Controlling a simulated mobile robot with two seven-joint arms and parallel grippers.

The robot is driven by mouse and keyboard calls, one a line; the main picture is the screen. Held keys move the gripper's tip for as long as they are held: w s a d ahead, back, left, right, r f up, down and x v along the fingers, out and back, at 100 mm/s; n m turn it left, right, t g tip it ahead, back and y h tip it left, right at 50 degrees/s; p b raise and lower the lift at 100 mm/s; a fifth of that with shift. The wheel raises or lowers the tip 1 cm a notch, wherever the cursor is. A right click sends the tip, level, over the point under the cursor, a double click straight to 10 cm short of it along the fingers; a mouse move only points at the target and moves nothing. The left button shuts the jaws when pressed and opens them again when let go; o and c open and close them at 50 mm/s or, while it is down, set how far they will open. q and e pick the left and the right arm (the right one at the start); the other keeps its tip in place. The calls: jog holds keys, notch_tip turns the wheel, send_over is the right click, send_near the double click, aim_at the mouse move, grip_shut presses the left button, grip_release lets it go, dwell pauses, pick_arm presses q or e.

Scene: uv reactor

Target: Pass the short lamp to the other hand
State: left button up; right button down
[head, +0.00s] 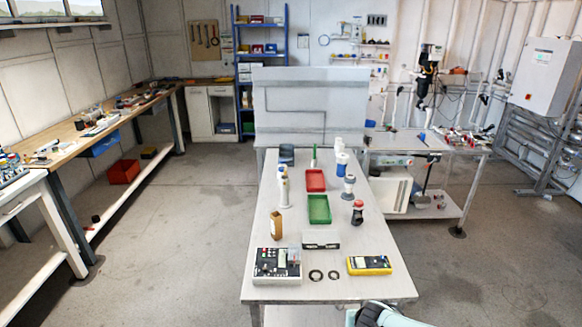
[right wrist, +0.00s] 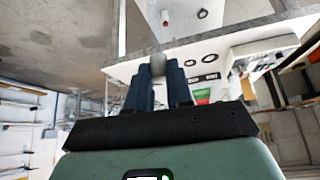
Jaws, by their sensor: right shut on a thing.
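My right gripper (right wrist: 160,72) shows in the right wrist view, its two dark fingers shut on a small pale grey, rounded piece, which I take to be the short lamp (right wrist: 158,64). Only its end shows between the fingertips; the rest is hidden. In the head view only a part of my right arm shows at the bottom edge, in front of the table's near right corner, and the held piece is not visible there. My left gripper is in neither view.
The narrow table (head: 338,230) carries a control box (head: 277,264), a yellow meter (head: 369,265), two dark rings, a black-and-white box (head: 321,239), a green tray (head: 319,209), a red tray (head: 316,181) and several bottles. A grey panel (head: 310,100) stands at its far end. Floor is clear left of it.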

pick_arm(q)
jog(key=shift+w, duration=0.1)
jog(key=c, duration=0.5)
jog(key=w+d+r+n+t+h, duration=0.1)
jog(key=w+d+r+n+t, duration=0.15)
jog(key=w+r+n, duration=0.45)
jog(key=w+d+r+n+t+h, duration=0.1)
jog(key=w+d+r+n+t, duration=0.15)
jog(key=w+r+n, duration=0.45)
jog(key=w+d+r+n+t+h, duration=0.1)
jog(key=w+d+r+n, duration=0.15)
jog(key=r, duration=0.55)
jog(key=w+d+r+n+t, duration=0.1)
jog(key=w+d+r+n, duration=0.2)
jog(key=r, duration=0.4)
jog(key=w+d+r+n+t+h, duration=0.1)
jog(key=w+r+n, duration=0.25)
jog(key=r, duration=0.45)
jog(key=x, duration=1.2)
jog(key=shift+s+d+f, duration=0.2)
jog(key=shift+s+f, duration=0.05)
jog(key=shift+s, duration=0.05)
pick_arm(e)
jog(key=w+a+r+n+y, duration=0.3)
jog(key=a+r+n, duration=0.5)
jog(key=a, duration=0.3)
jog(key=shift+w+a+r+n+g+y, duration=0.2)
jog(key=shift+a+r+n+g+y, duration=0.15)
jog(key=shift+y, duration=0.55)
